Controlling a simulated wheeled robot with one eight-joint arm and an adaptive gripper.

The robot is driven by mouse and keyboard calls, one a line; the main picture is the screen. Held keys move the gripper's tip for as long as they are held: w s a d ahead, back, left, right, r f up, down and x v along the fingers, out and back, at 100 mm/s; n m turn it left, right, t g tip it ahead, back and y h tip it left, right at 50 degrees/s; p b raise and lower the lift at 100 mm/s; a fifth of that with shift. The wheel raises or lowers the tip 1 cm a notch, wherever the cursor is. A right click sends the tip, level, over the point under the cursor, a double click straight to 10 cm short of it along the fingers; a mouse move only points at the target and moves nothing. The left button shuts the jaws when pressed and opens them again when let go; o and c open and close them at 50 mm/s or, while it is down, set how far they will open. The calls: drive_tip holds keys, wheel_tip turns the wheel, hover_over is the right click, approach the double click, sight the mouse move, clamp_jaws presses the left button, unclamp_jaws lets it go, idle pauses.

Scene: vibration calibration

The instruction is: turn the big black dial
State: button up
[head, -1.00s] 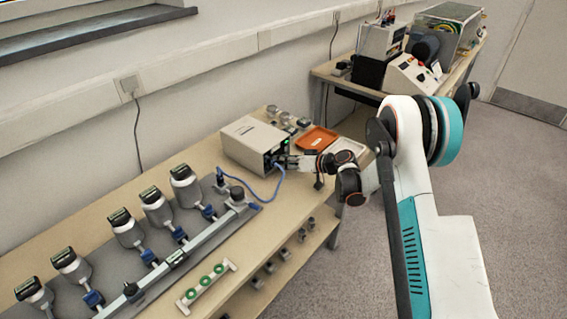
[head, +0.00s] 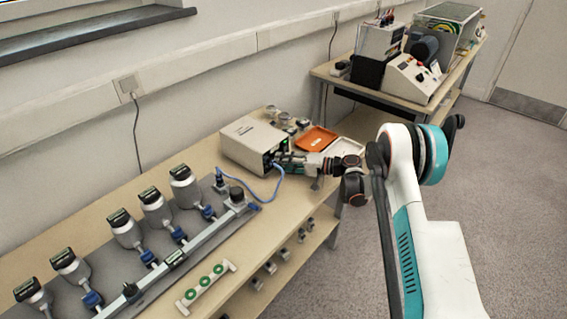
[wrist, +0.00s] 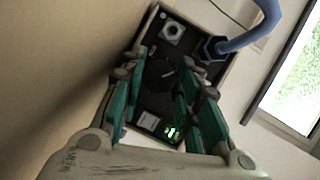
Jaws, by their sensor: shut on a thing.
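The big black dial (wrist: 160,75) sits on the dark front panel of the beige box, with a pale pointer line on its face. The beige box (head: 243,143) stands on the near bench in the head view. My gripper (wrist: 158,68) has a teal-sided finger on each side of the dial and is shut on it. In the head view my gripper (head: 284,158) reaches the box's front from the right and hides the dial there.
A blue cable (head: 262,198) plugs into the box panel close to my gripper. An orange tray (head: 318,138) and a white tray (head: 346,147) lie behind my wrist.

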drive_tip(key=shift+d+m, duration=0.1)
drive_tip(key=shift+m, duration=0.2)
idle(0.4)
drive_tip(key=o, duration=0.8)
drive_tip(key=shift+f, duration=0.1)
drive_tip(key=v, duration=1.2)
drive_tip(key=shift+f, duration=0.15)
drive_tip(key=shift+w, duration=0.1)
